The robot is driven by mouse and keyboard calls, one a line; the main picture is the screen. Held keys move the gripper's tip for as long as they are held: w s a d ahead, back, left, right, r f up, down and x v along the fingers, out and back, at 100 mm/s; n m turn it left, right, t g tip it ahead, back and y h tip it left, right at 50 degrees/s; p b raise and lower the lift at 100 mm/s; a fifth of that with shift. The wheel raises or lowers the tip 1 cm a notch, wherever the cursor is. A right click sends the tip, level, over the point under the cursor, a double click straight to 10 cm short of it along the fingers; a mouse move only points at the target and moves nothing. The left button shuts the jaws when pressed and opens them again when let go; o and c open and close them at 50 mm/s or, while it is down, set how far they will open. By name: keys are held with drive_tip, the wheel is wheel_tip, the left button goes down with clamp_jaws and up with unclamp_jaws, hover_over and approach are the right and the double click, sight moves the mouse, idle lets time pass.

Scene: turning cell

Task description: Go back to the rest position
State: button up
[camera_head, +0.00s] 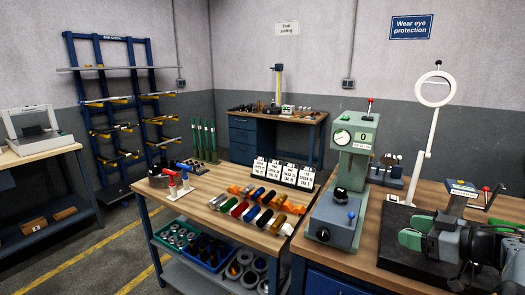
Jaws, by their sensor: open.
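My gripper (413,231) is at the lower right of the head view, at the end of my dark grey arm, which comes in from the right edge. Its two green fingers point left and stand apart, with nothing visible between them. It is in front of a black base plate on the right wooden bench (393,208). The arm hides part of that plate and bench. Whether the gripper touches anything below it cannot be told.
Close by stand a magnifier lamp (435,92), a green press-like gauge machine (352,150) and a small device with a red-knobbed lever (463,188). The middle table (190,210) holds coloured parts and number cards (283,171). Floor (95,262) is clear at lower left.

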drive_tip(key=w+d+f+m+h, duration=0.2)
drive_tip(key=d+m+h, duration=0.6)
drive_tip(key=d+h, duration=0.65)
drive_tip(key=s+a+f+m+g+y+p, duration=0.15)
drive_tip(key=s+a+f+g, duration=0.3)
drive_tip(key=a, duration=0.55)
drive_tip(key=s+a+f+m+g+y+p, duration=0.15)
drive_tip(key=s+a+f+g, duration=0.35)
drive_tip(key=a, duration=0.6)
drive_tip(key=s+a+r+n+t+y, duration=0.1)
drive_tip(key=s+a+r+n+y, duration=0.1)
drive_tip(key=a, duration=1.1)
drive_tip(key=shift+s+n, duration=0.5)
drive_tip(key=shift+s, duration=0.15)
